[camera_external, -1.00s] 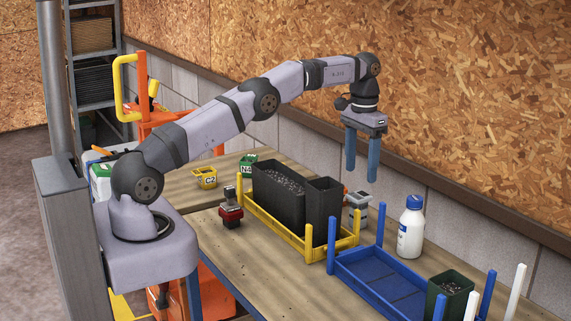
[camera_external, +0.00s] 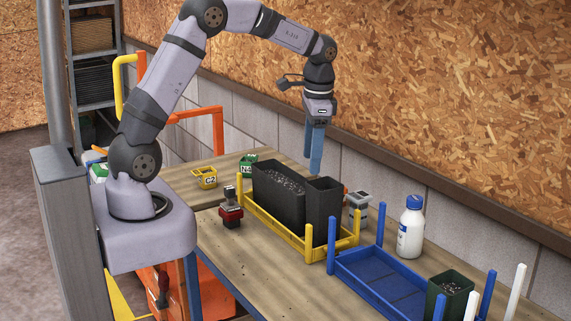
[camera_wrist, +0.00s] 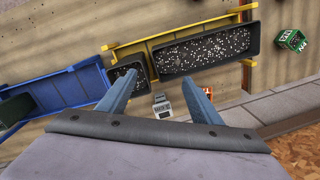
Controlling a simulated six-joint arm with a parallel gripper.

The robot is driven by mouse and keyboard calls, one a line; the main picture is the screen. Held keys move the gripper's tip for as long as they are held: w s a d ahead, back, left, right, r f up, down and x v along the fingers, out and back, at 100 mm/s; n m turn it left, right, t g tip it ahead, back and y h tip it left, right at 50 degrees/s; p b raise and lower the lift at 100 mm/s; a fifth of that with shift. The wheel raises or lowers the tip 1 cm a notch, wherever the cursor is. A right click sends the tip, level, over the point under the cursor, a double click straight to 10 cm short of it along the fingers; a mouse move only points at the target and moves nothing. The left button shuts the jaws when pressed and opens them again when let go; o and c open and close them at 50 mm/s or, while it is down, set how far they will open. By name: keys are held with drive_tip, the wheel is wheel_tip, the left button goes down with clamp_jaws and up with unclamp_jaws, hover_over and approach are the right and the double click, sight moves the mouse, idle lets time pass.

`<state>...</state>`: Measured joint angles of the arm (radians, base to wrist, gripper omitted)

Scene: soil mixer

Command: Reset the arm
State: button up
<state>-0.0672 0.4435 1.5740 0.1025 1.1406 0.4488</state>
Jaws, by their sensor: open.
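In the external view the fingers overlap one another. My arm is raised and bent, reaching from its base at the left over the table.
A yellow rack (camera_external: 275,232) holds a long dark bin (camera_external: 278,205) and a smaller dark bin (camera_external: 323,210). A blue tray (camera_external: 378,282), a white bottle (camera_external: 411,230) and a green pot (camera_external: 449,295) stand right. A red-and-black device (camera_external: 231,210) stands left. The front wooden tabletop is clear.

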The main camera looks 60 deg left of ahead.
drive_tip(key=s+d+f+n+b, duration=0.1)
drive_tip(key=s+f, duration=0.2)
drive_tip(key=s, duration=0.4)
drive_tip(key=s+d+f+n+b, duration=0.2)
drive_tip(key=s+f, duration=0.2)
drive_tip(key=s, duration=0.3)
drive_tip(key=s+d+f+n+h+b, duration=0.1)
drive_tip(key=s+d+f, duration=0.1)
drive_tip(key=s, duration=0.6)
drive_tip(key=shift+d+f+n, duration=0.15)
drive_tip(key=shift+f+n, duration=0.25)
drive_tip(key=shift+f, duration=0.45)
